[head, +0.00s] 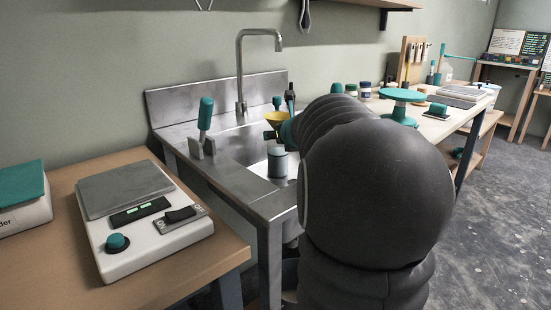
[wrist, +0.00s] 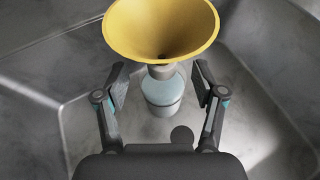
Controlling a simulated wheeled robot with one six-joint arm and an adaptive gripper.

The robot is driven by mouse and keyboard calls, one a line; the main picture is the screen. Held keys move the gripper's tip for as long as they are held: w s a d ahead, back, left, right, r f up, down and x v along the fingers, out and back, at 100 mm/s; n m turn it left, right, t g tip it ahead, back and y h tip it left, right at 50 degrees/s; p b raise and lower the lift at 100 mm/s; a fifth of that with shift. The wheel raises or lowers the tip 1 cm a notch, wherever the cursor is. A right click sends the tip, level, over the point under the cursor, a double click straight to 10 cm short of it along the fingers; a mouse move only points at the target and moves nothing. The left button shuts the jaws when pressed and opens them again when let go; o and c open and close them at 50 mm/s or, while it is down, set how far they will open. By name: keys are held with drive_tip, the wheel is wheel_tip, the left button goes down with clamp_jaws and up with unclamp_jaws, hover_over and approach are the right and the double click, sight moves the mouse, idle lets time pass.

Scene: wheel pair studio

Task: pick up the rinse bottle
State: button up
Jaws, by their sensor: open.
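A pale blue bottle (wrist: 163,92), which I take for the rinse bottle, stands in the steel sink. A yellow funnel (wrist: 162,28) is above its neck in the wrist view and hides part of its top. I cannot tell whether the funnel sits in the neck. The funnel (head: 277,118) also shows in the head view, with a grey cylinder (head: 278,162) below it that looks like the same bottle. My gripper (wrist: 160,82) is open, its two fingers on either side of the bottle's upper part, with gaps visible. In the head view my arm hides most of the gripper.
The sink (head: 235,145) has raised walls, and a tall tap (head: 240,70) stands behind. A teal-handled tool (head: 206,113) is at the sink's left. A scale (head: 145,225) sits on the wooden bench at left. A bench with several items, including a teal turntable (head: 402,94), extends right.

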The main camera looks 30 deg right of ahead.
drive_tip(key=shift+x, duration=1.75)
drive_tip(key=shift+d, duration=0.1)
clamp_jaws()
